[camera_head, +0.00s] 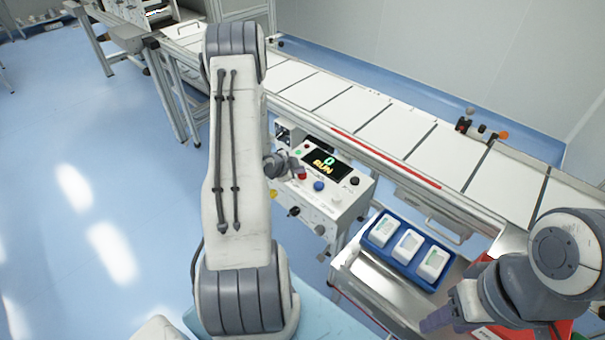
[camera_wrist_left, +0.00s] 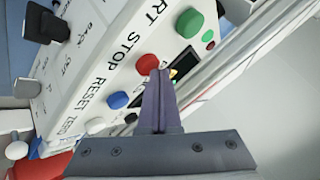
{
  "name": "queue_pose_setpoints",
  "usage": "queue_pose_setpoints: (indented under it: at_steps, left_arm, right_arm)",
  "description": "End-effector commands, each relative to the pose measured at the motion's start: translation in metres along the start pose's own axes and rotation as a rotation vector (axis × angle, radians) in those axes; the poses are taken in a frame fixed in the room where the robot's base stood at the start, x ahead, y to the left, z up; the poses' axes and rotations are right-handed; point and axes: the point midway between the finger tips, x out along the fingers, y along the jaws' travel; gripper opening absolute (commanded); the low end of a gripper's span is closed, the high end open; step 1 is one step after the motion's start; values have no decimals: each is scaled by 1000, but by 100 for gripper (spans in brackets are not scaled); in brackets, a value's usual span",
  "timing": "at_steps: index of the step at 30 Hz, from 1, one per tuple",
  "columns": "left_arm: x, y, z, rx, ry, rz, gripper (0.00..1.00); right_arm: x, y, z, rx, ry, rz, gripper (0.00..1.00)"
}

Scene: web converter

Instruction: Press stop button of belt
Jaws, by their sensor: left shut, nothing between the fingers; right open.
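The control box (camera_head: 325,205) is mounted at the near side of the belt, with a lit display (camera_head: 324,165) reading "0" and "RUN". The red stop button (camera_wrist_left: 147,64) sits beside the word STOP; it also shows in the head view (camera_head: 302,177). My left gripper (camera_wrist_left: 158,74) is shut and empty, its fingertips overlapping the stop button's right edge in the wrist view; whether they touch cannot be told. In the head view my left gripper (camera_head: 297,167) is small and partly hidden behind my arm. My right gripper (camera_head: 438,319) is at the lower right, open.
A green button (camera_wrist_left: 189,23) and a blue button (camera_wrist_left: 118,100) flank the stop button. The belt (camera_head: 370,118) carries white panels behind the box. A blue tray (camera_head: 385,255) with white packs stands on a metal table (camera_head: 366,284) to the right. Open floor lies left.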

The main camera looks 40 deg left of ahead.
Motion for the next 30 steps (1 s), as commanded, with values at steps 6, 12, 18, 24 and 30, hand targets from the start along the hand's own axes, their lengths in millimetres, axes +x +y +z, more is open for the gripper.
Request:
queue_pose_setpoints:
  at_steps: [6,12,18,24,30]
  left_arm:
    - [2,2,2,0,-1,1,0]
    - [2,2,2,-1,-1,1,0]
    - [1,1,1,-1,-1,1,0]
    - [-7,-5,-5,0,-1,1,0]
    - [-13,-9,-9,-1,-1,1,0]
  right_arm:
    - [3,0,0,0,0,0,50]
    - [3,0,0,0,0,0,50]
    - [1,0,0,0,0,0,50]
    - [-8,0,0,0,0,0,50]
    - [-13,-1,-1,0,0,0,50]
